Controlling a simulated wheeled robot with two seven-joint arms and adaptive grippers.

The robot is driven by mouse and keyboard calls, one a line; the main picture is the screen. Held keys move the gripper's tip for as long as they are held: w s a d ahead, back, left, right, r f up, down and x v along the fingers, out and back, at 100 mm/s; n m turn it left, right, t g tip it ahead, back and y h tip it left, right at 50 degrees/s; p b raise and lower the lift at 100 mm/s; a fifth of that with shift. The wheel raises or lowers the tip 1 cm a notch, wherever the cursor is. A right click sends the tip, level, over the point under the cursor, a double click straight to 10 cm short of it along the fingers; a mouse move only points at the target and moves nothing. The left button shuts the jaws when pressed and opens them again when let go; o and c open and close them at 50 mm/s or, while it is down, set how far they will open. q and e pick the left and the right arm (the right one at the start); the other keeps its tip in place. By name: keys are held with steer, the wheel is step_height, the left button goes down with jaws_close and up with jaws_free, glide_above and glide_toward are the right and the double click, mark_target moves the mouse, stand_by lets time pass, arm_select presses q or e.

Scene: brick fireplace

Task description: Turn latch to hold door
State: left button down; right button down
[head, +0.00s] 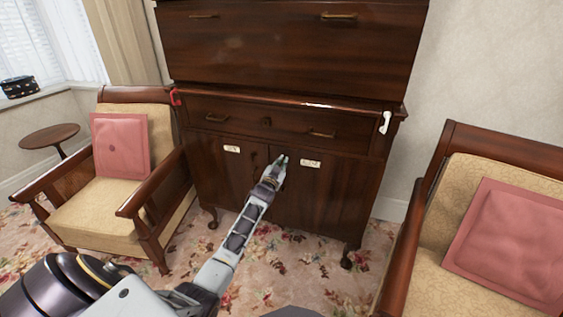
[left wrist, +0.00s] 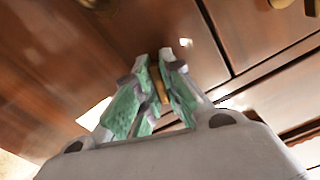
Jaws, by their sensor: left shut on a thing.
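The dark wooden cabinet has two lower doors, a left door (head: 222,175) and a right door (head: 318,190), both looking closed. My left gripper (head: 278,161) is at the seam between them, near their upper edge. In the left wrist view its green-padded fingers (left wrist: 166,58) are shut on a small brass-coloured piece, which looks like the latch (left wrist: 160,88). The fingers hide most of the latch, so its angle is hard to tell. In the head view the gripper hides it fully. My right gripper is not in view.
A wide drawer (head: 275,120) with brass handles is above the doors. A red hook (head: 175,97) and a white hook (head: 385,122) are at the cabinet's sides. Cushioned armchairs stand at left (head: 88,212) and right (head: 432,215). Flowered carpet lies in front.

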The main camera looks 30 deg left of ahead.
arm_select(q)
steer(key=shift+n+p, duration=1.4)
steer(key=shift+n, duration=0.6)
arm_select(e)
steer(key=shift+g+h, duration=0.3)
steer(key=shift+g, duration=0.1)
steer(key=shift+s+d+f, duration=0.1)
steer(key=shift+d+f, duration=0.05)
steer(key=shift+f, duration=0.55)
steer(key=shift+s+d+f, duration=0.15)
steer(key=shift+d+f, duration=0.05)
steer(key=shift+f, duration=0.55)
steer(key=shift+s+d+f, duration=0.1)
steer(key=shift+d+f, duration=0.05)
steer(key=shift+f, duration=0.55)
arm_select(q)
steer(key=c, duration=1.5)
jaws_free()
steer(key=shift+s, duration=0.1)
steer(key=shift+v, duration=5.85)
steer(key=shift+d, duration=0.1)
steer(key=shift+f, duration=0.1)
